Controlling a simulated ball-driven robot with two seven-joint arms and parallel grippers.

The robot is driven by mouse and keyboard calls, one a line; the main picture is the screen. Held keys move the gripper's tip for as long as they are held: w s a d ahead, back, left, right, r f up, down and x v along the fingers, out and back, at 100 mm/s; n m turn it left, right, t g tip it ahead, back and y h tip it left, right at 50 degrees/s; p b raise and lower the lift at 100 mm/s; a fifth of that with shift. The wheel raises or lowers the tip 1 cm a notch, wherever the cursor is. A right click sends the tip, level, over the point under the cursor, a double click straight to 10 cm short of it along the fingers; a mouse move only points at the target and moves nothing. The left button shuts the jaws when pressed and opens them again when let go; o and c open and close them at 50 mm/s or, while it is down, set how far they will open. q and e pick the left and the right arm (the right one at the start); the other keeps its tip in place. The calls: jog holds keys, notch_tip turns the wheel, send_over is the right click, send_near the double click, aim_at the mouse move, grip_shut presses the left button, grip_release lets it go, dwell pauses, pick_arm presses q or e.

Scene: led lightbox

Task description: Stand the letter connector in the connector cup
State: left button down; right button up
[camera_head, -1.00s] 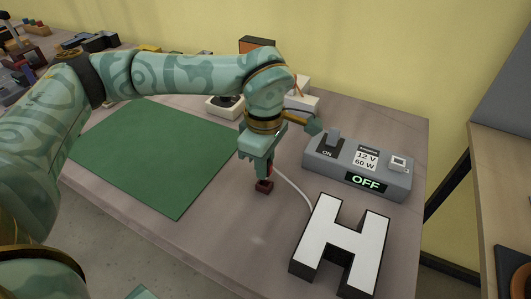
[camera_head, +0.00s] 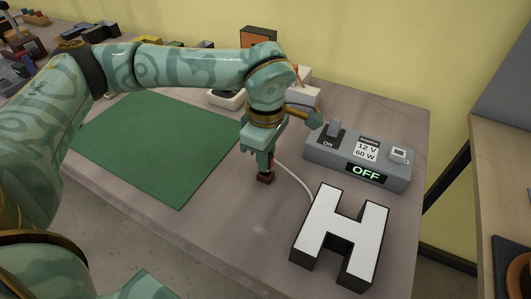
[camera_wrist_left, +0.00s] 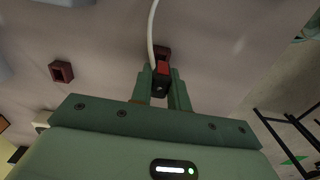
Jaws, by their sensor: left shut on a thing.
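My left gripper (camera_head: 261,160) is shut on the letter connector, a small red and black plug (camera_wrist_left: 161,72) between its fingers in the left wrist view. A white cable (camera_head: 295,180) runs from the gripper towards the white letter H (camera_head: 341,228). A dark red square cup (camera_head: 264,179) is right at the fingertips in the head view; it also shows behind the connector in the wrist view (camera_wrist_left: 162,51). I cannot tell whether the connector is inside it or just above. A second dark red square holder (camera_wrist_left: 61,71) stands apart in the wrist view. My right gripper is not in view.
A grey power box (camera_head: 358,158) reading OFF stands at the right, behind the letter H. A green mat (camera_head: 160,145) lies left of the gripper. Several small items stand along the back of the table. The wood around the cup is mostly bare.

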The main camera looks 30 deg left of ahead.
pick_arm(q)
jog(key=shift+p, duration=0.6)
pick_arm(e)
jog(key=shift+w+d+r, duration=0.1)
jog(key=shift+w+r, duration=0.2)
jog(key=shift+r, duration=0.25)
pick_arm(q)
jog(key=shift+f+b, duration=0.45)
jog(key=shift+f, duration=0.6)
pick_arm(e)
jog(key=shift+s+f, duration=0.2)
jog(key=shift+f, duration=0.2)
pick_arm(q)
jog(key=c, duration=1.3)
grip_release()
jog(key=shift+o, duration=0.2)
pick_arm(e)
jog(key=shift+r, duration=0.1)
pick_arm(q)
notch_tip(320, 180, up, 8)
jog(key=p, duration=0.6)
jog(key=shift+p, duration=0.4)
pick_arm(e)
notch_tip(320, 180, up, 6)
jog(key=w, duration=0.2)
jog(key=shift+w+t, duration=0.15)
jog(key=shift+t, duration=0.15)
